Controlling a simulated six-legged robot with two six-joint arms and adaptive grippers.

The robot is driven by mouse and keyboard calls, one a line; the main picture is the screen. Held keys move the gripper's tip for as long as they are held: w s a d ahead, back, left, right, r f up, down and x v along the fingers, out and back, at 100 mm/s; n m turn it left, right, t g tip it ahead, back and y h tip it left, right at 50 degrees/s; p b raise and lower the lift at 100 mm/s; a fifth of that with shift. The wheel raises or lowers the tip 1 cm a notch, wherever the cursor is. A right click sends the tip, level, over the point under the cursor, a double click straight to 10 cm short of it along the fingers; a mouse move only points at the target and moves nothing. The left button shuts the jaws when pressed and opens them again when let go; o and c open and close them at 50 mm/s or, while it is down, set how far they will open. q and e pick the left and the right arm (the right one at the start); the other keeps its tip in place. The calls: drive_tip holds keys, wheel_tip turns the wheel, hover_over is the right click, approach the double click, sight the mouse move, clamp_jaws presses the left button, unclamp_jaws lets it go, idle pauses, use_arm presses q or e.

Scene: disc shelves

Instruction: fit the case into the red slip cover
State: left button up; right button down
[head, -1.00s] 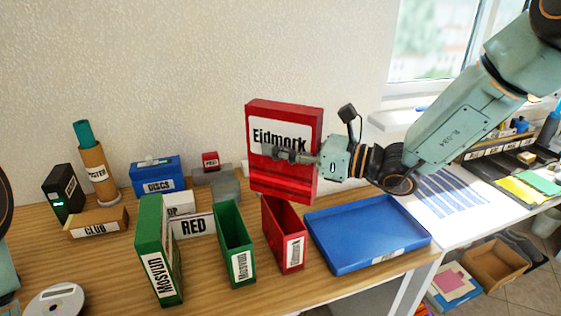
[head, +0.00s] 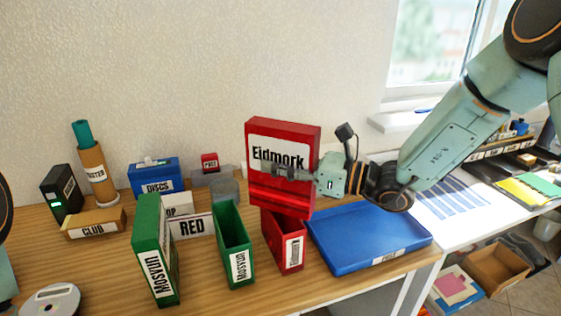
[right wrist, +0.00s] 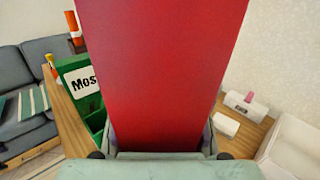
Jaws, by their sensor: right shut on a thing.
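The red case (head: 270,190), with a white "Eidmork" label, is upright in my right gripper (head: 284,172). The gripper is shut on it from the right side, and the case fills the middle of the right wrist view (right wrist: 165,75). The open-topped red slip cover (head: 273,237) stands on the wooden table below it. The case's lower edge overlaps the back of the cover's opening in the head view; I cannot tell whether it has entered. My left gripper is out of view.
A green slip cover (head: 236,247) stands left of the red one, with a green case (head: 152,240) further left. A blue tray (head: 370,235) lies close on the right. A "RED" sign (head: 191,227) and a blue "DISCS" box (head: 152,178) are behind.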

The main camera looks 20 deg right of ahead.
drive_tip(key=c, duration=1.1)
unclamp_jaws()
drive_tip(key=shift+w, duration=0.1)
drive_tip(key=o, duration=0.3)
drive_tip(key=shift+s+a+r, duration=0.1)
drive_tip(key=shift+s, duration=0.1)
drive_tip(key=shift+w, duration=0.1)
